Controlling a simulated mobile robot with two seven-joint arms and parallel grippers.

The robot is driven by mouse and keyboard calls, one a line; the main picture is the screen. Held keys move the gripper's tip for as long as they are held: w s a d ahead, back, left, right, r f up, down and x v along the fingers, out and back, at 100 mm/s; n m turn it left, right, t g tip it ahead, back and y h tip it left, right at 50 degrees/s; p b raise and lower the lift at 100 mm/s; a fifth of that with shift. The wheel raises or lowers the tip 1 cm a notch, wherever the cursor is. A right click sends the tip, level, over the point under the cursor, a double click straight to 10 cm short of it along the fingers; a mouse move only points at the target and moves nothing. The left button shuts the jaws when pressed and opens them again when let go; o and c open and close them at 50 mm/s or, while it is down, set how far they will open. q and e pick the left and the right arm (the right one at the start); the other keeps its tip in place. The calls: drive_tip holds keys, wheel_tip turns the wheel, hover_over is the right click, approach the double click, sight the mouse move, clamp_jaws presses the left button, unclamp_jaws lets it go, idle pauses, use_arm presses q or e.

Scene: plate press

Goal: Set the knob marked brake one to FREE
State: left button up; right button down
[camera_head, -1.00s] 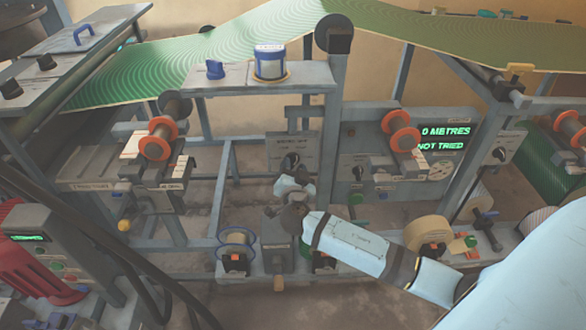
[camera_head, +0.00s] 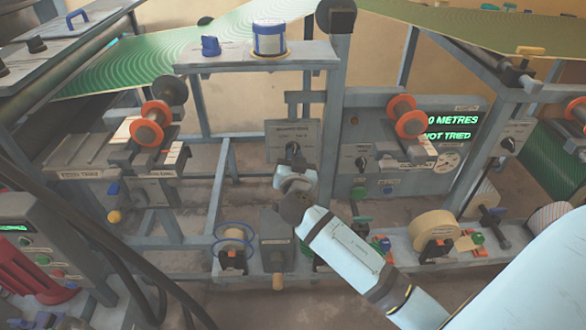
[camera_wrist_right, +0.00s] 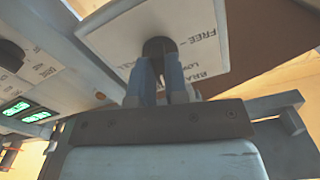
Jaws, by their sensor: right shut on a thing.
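The brake knob (camera_head: 293,149) is dark and round, on a grey panel (camera_head: 280,128) with printed labels near the middle of the head view. My right gripper (camera_head: 293,166) reaches up to it from below. In the right wrist view the blue fingers (camera_wrist_right: 165,77) are shut on the dark knob (camera_wrist_right: 158,47), in front of the pale panel (camera_wrist_right: 108,38). The words FREE and part of BRAKE are readable there. The fingers hide much of the knob, and I cannot tell which mark it points to. My left gripper is in neither view.
A screen (camera_head: 447,128) reading 0 METRES and NOT TRIED is to the right, with another dark knob (camera_head: 361,163) left of it. A steel post (camera_head: 331,110) stands just right of the brake panel. Spools (camera_head: 434,232) and a grey box (camera_head: 275,240) stand below.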

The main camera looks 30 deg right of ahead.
use_arm(q)
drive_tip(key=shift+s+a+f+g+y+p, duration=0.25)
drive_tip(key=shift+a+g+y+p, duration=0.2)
drive_tip(key=shift+p, duration=1.5)
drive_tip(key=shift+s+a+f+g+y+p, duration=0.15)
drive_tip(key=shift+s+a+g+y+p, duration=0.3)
drive_tip(key=shift+p, duration=1.5)
use_arm(e)
drive_tip(key=shift+d+r+n, duration=0.1)
drive_tip(key=shift+n, duration=10.4)
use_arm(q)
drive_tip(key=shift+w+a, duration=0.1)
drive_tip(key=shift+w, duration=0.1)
